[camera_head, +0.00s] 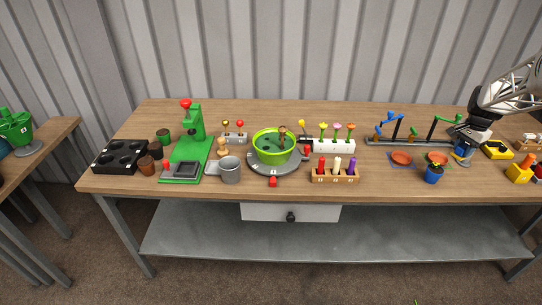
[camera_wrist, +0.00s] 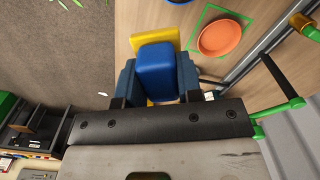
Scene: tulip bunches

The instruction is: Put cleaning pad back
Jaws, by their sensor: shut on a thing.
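My gripper (camera_head: 462,153) is at the right of the table in the head view. In the wrist view, its two dark blue-grey fingers are shut on a rounded blue block (camera_wrist: 157,70), which I take to be the cleaning pad. A yellow piece (camera_wrist: 154,35) shows behind the blue block; I cannot tell if it is part of it. The blue block (camera_head: 461,151) shows small under my gripper in the head view. How high it is above the table is hard to tell.
A rail with blue and green branches (camera_head: 400,138) stands behind.

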